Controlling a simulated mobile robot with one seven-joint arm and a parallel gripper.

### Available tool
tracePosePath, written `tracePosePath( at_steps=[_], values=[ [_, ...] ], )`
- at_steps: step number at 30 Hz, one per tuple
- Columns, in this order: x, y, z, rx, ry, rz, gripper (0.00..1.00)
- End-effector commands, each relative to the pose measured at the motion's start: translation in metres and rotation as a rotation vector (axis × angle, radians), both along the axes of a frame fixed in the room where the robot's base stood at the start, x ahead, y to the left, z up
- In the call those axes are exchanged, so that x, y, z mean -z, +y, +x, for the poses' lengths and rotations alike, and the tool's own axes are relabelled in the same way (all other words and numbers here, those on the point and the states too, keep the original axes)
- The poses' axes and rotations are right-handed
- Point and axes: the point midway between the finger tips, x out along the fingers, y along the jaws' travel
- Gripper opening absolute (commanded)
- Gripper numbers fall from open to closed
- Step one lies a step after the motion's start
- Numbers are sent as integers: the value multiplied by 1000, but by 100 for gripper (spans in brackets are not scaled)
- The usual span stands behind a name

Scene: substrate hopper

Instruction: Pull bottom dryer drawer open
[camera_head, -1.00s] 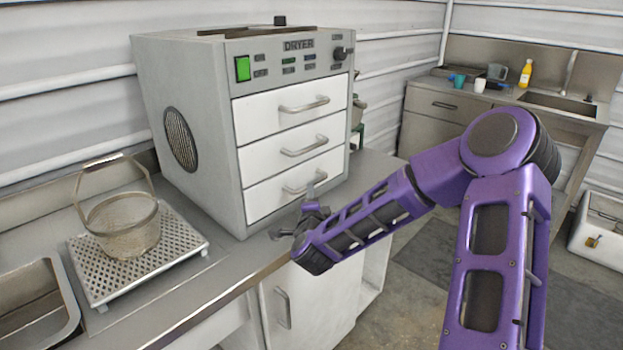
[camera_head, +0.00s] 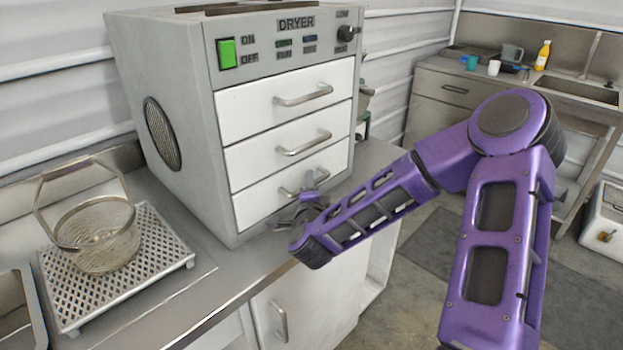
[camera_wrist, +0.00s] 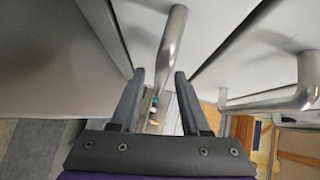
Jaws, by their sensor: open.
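The grey dryer has three white drawers, all closed. The bottom dryer drawer (camera_head: 252,203) is the lowest, just above the counter. My gripper (camera_head: 301,205) is at its front, partly hiding its metal bar handle. In the wrist view my gripper (camera_wrist: 160,78) is open, with one dark finger on each side of the bottom drawer's handle (camera_wrist: 173,38). The bar runs between the fingertips, with gaps visible; I cannot tell exactly how deep it sits. Nothing is gripped.
The middle drawer's handle (camera_wrist: 280,98) is close by on the right in the wrist view. The counter edge (camera_head: 205,318) runs below the dryer. A wire basket (camera_head: 98,240) stands on a perforated tray (camera_head: 172,240) at left. Open floor (camera_head: 410,260) lies right of the counter.

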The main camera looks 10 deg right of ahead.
Motion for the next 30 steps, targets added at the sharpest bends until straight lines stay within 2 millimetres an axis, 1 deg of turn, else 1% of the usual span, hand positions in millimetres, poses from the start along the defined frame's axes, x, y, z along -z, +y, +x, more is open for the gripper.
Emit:
tracePosePath(
  at_steps=[14,17,18,22,30],
  values=[
    [1,1,-3,1,0,0,46],
    [1,1,-3,1,0,0,30],
    [1,1,-3,1,0,0,23],
    [1,1,-3,1,0,0,0],
    [0,0,-3,1,-1,0,0]
  ],
)
